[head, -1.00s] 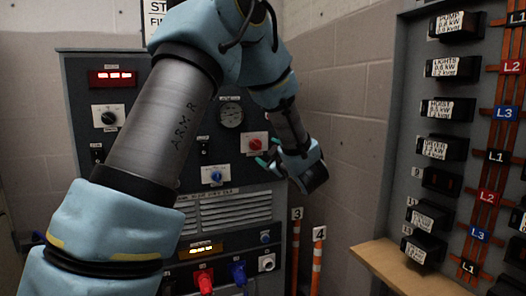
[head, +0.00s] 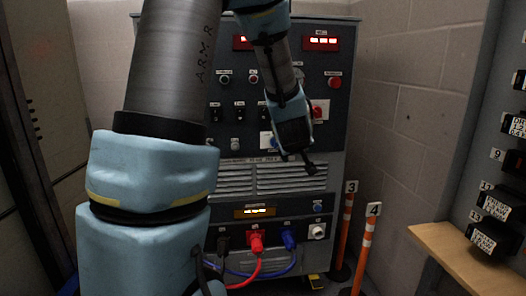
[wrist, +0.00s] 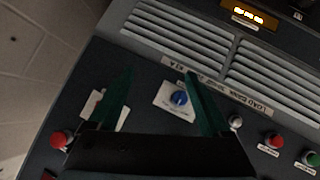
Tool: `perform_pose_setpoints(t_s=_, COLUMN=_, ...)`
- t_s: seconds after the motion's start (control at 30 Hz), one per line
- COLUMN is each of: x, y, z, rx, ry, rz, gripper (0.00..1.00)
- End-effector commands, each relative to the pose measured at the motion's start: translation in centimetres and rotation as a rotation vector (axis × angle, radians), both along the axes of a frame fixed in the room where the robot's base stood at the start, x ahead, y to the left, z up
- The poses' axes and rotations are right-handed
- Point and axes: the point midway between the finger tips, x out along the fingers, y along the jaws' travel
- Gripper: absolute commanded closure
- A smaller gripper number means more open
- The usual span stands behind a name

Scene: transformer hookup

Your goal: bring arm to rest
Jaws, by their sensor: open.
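My gripper (wrist: 158,105) is open and empty in the wrist view, its two green fingers spread in front of a dark control panel. A blue knob (wrist: 180,98) on a white plate shows between the fingers. In the head view my gripper (head: 297,160) hangs in front of the grey cabinet (head: 345,140), pointing down beside the vent slots. My arm crosses the left and middle of the head view and hides part of the cabinet.
Black, red and blue plugs (head: 256,243) with cables sit low on the cabinet. Orange posts marked 3 (head: 345,230) and 4 (head: 365,245) stand to its right. A wooden ledge (head: 450,258) and a panel of labelled black blocks (head: 497,204) are at the far right.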

Motion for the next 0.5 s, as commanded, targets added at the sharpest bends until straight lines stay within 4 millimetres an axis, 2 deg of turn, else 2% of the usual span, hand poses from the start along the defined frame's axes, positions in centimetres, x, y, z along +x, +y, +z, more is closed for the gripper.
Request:
perform_pose_setpoints(t_s=0.03, x=-1.7, y=2.5, z=-1.3, rx=0.054, ry=0.085, rz=-0.037, gripper=0.18)
perform_pose_setpoints(t_s=0.2, x=-8.8, y=9.2, z=-5.3, rx=0.218, ry=0.374, rz=-0.164, gripper=0.18)
perform_pose_setpoints(t_s=0.3, x=-12.5, y=12.3, z=-6.5, rx=0.284, ry=0.506, rz=-0.21, gripper=0.18)
perform_pose_setpoints(t_s=0.5, x=-19.2, y=17.4, z=-7.8, rx=0.38, ry=0.727, rz=-0.271, gripper=0.18)
